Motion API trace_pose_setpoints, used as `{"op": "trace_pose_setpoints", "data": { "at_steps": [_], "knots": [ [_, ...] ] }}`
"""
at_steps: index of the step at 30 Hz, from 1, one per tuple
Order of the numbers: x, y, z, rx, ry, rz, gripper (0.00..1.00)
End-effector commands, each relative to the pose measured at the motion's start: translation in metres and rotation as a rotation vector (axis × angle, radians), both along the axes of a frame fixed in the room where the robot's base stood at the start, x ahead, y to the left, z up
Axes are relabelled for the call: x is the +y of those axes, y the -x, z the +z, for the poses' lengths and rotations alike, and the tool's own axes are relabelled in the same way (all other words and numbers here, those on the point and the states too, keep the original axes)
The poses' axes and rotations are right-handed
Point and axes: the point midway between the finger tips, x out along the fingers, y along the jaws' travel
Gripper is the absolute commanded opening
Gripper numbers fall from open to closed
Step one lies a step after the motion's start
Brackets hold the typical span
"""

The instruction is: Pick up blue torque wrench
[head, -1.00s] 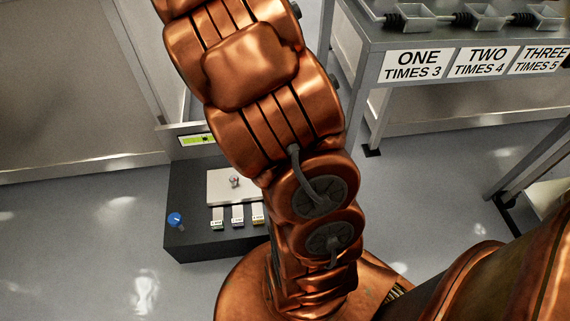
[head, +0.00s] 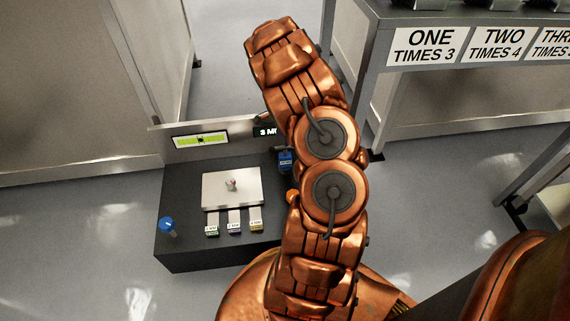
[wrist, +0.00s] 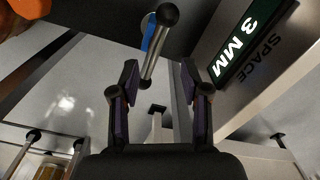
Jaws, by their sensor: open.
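The blue torque wrench (wrist: 147,37) shows in the wrist view as a metallic shaft with a black ball end and a blue part behind it. Its shaft lies in the gap between the fingertips of my gripper (wrist: 159,70). The gripper is open, with a finger on each side and a visible gap to the shaft. In the head view a blue body, seemingly the wrench (head: 285,160), shows at the back right of the dark box, beside my arm. My arm hides most of my gripper there.
The dark box (head: 180,250) carries a pale plate (head: 246,190), several small labelled tabs, a blue knob (head: 167,224) and an upright panel (head: 160,141) with a lit "3 MM" display (wrist: 247,38). An orange knob (head: 292,197) is close to my arm. A labelled table (head: 378,72) stands right.

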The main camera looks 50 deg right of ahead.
Motion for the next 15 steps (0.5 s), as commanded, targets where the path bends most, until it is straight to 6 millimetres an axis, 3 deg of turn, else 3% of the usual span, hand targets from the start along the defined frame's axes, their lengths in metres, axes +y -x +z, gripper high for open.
{"op": "trace_pose_setpoints", "data": {
  "at_steps": [15],
  "knots": [
    [0.003,0.008,-0.058,0.002,0.002,0.001,0.46]
  ]
}}
